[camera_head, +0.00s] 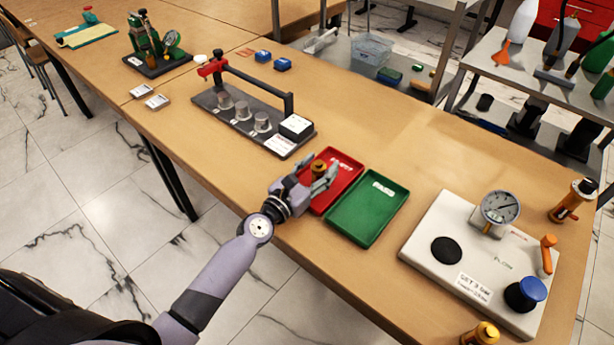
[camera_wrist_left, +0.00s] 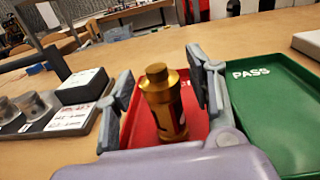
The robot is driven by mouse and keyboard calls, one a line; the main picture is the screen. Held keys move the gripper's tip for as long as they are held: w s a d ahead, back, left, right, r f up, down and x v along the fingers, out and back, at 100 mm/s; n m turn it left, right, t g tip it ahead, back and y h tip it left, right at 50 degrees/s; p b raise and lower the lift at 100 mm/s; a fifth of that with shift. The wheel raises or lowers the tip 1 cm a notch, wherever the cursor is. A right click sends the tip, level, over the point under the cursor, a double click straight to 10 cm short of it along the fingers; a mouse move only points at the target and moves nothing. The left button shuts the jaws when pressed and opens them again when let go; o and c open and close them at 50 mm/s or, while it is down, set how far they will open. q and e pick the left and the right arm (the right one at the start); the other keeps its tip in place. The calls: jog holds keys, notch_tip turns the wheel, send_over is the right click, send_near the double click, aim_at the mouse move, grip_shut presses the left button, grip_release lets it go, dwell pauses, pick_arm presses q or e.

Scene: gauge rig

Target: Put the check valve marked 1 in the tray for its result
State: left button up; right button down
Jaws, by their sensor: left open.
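A brass check valve (camera_wrist_left: 161,103) stands upright in the red tray (camera_wrist_left: 196,125), between the fingers of my left gripper (camera_wrist_left: 163,92). The fingers are open, with gaps to the valve on both sides. In the head view the valve (camera_head: 319,168) shows between the fingertips of my left gripper (camera_head: 312,177). A dark label is partly seen on its body; I cannot read a number. The red tray's lettering is partly hidden. The green tray (camera_head: 368,206), marked PASS, is empty to the right. My right gripper is out of view.
A white gauge rig (camera_head: 430,232) with a dial and blue knob stands to the right. Other brass fittings stand at its back right (camera_head: 570,200) and front (camera_head: 481,334). A black rack (camera_head: 235,120) with a red-ended bar and grey parts stands left of the trays.

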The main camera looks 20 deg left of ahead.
pick_arm(q)
jog(key=b+v, duration=0.2)
jog(key=v, duration=0.9)
jog(key=shift+f, duration=0.15)
jog(key=shift+s+a, duration=0.15)
jog(key=shift+s, duration=0.35)
